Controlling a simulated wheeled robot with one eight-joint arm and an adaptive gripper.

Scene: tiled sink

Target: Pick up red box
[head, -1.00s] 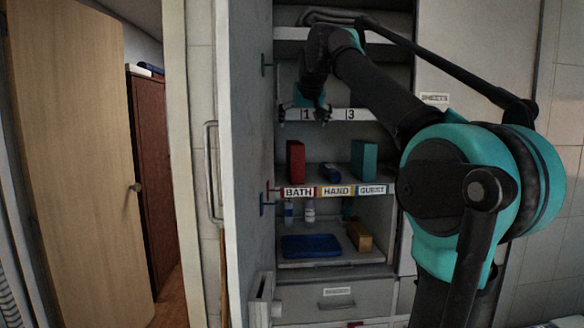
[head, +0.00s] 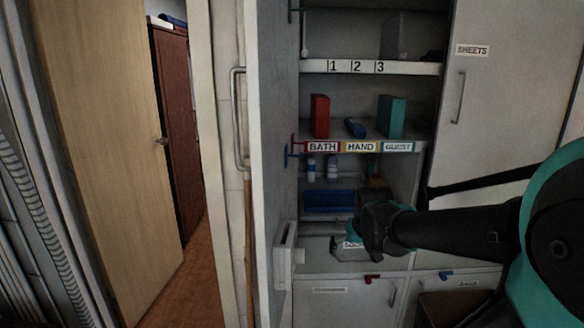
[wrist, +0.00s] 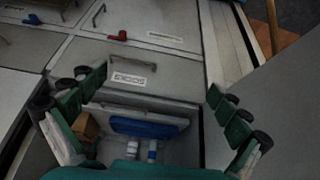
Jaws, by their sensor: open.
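The red box (head: 320,116) stands upright at the left of the shelf labelled BATH, HAND and GUEST in the head view. I do not see it in the wrist view. My gripper (wrist: 157,88) is open and empty, its green fingers spread wide to the left and right in the wrist view. In the head view my arm's end (head: 372,226) is well below and right of the red box, in front of the lower drawer with the SOCKS label. Its fingers are hard to make out there.
A blue item (head: 355,127) and a teal box (head: 391,116) share the red box's shelf. An open cabinet door (head: 272,150) borders the left side. Below are a blue tray (head: 325,201) and small bottles; a brown box (wrist: 86,128) shows in the wrist view.

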